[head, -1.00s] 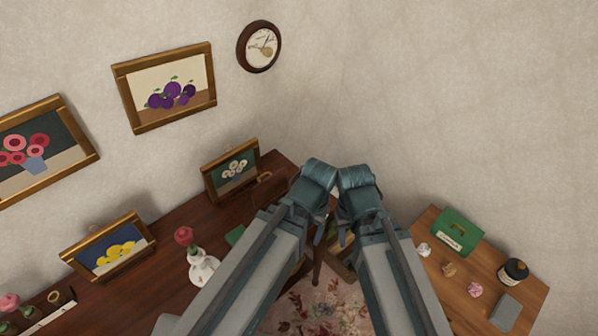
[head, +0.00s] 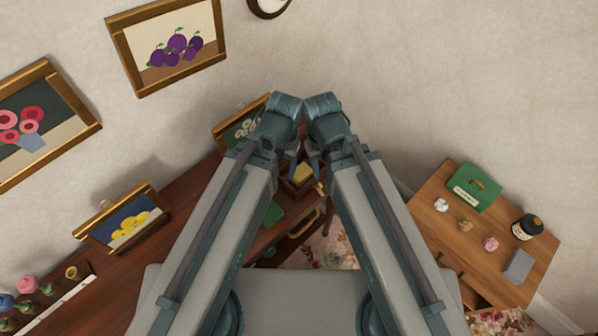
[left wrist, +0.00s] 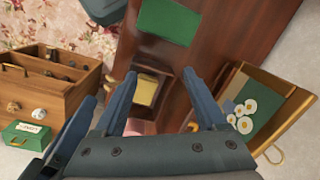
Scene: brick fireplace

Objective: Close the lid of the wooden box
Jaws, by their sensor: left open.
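A small wooden box (head: 290,187) with something yellow inside stands on the dark wooden desk, seen between my arms in the head view. In the left wrist view the box (left wrist: 165,76) is open at the top, partly behind my left gripper's fingers. I cannot make out its lid clearly. My left gripper (left wrist: 160,74) is open and empty, its two fingers apart with the box beyond them. In the head view both hands are close together above the desk. My right gripper (head: 316,165) is partly hidden there, and its jaws are unclear.
A green book (left wrist: 168,20) lies on the dark desk (head: 90,290). A daisy picture (left wrist: 244,115) stands close to the box. A lighter wooden table (head: 430,205) at right holds a green case (head: 474,187), a dark jar (head: 527,227) and crumpled papers.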

